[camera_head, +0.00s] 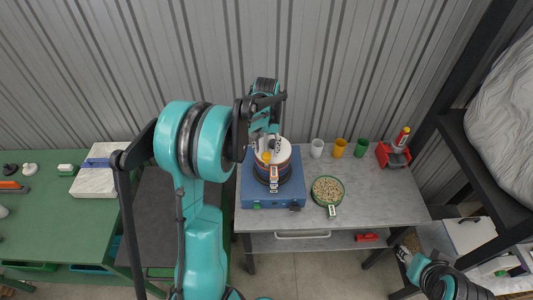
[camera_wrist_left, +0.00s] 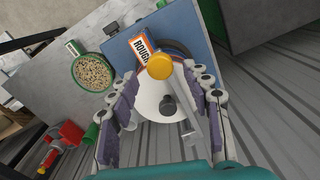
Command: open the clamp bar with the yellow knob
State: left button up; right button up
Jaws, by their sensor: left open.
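The yellow knob (camera_wrist_left: 160,66) sits at one end of the grey clamp bar (camera_wrist_left: 187,112), which in the left wrist view runs across a white round lid (camera_wrist_left: 150,98). The knob also shows in the head view (camera_head: 266,157). The lid tops a round pot-like device with an orange and white "ROUGH" label (camera_wrist_left: 146,47), on a blue base (camera_head: 254,193). My left gripper (camera_wrist_left: 162,74) is open, its two purple-padded fingers spread on either side of the lid and bar, with the knob near the fingertips. I cannot tell whether they touch anything. My right gripper (camera_head: 403,254) is low at the right, small and unclear.
A green-rimmed bowl of pellets (camera_head: 327,190) stands right of the blue base. Behind it are white (camera_head: 317,148), yellow (camera_head: 339,148) and green (camera_head: 361,148) cups and a red device (camera_head: 393,155). A corrugated wall (camera_head: 350,70) stands close behind. The grey table's right part is clear.

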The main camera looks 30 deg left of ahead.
aim_at(266, 155)
pick_arm(q)
jog(key=shift+f, duration=2.35)
grip_shut()
